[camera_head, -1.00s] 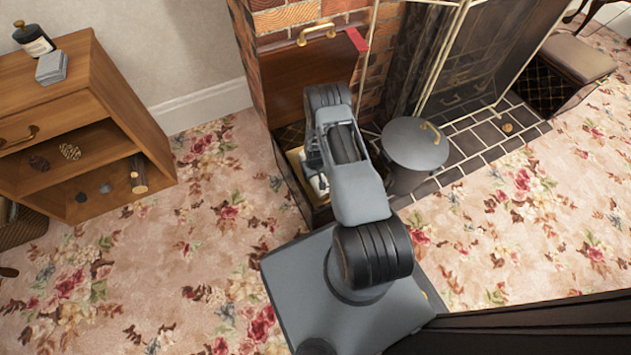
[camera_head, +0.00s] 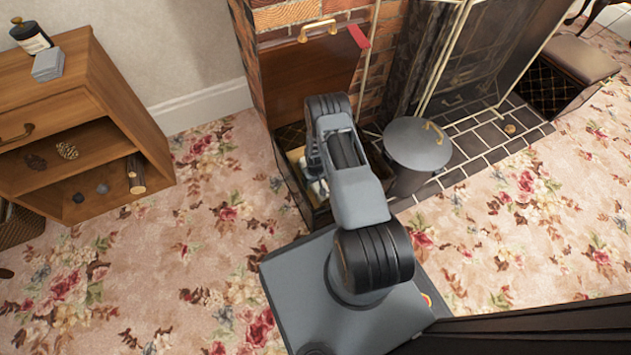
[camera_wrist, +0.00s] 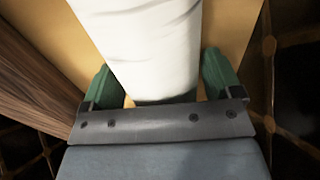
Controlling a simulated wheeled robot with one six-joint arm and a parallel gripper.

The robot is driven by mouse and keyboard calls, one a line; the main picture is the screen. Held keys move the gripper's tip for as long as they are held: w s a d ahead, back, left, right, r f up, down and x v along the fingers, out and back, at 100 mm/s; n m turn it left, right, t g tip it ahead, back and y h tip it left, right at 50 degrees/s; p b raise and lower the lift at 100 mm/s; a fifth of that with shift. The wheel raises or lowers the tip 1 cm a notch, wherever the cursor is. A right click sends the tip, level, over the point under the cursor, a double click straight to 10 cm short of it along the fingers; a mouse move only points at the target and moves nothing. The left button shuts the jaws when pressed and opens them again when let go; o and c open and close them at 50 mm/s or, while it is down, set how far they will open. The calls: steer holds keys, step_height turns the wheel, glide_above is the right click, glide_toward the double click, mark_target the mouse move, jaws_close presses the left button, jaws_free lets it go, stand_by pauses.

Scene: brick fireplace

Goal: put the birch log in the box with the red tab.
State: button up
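The box with the red tab (camera_head: 359,37) stands by the brick fireplace with its wooden lid (camera_head: 300,75) raised. My gripper (camera_wrist: 160,88) is down inside this box (camera_head: 309,212). In the wrist view the white birch log (camera_wrist: 155,45) lies between my two green fingers, with narrow yellowish gaps beside it near the fingertips, so the fingers look open around it. A pale bit of the log (camera_head: 318,188) shows in the head view beside my arm. My arm hides most of the box's inside. Under the log is a flat yellowish surface (camera_wrist: 225,30).
A lidded grey bucket (camera_head: 415,145) stands just right of the box. A wooden cabinet (camera_head: 110,85) at left holds pine cones, dark lumps and brown logs (camera_head: 136,180). A padded box seat (camera_head: 578,62) is at far right. Flowered carpet is clear between cabinet and box.

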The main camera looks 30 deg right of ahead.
steer(key=shift+o, duration=0.5)
steer(key=shift+r, duration=0.1)
